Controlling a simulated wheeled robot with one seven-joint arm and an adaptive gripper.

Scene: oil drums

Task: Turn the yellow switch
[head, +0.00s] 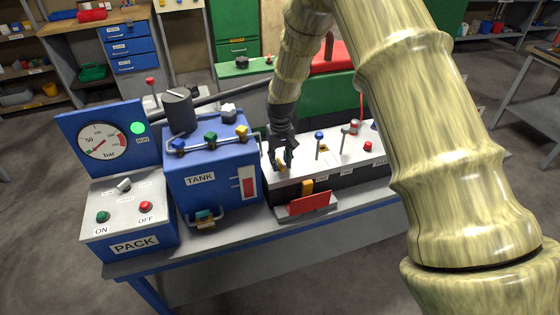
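My gripper (281,162) points down over the left end of the white control panel (340,158). A small yellow part (283,169) shows at its fingertips and may be the yellow switch; the fingers hide most of it. Whether the fingers touch it or are shut on it cannot be made out. A blue-knobbed lever (318,137) stands upright on the panel just right of the gripper.
The blue TANK box (205,180) with coloured valves stands close left of my gripper. The PACK box (127,215) with its gauge is farther left. A red-knobbed lever (355,126) and a red button (367,147) lie right. My arm covers the right side.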

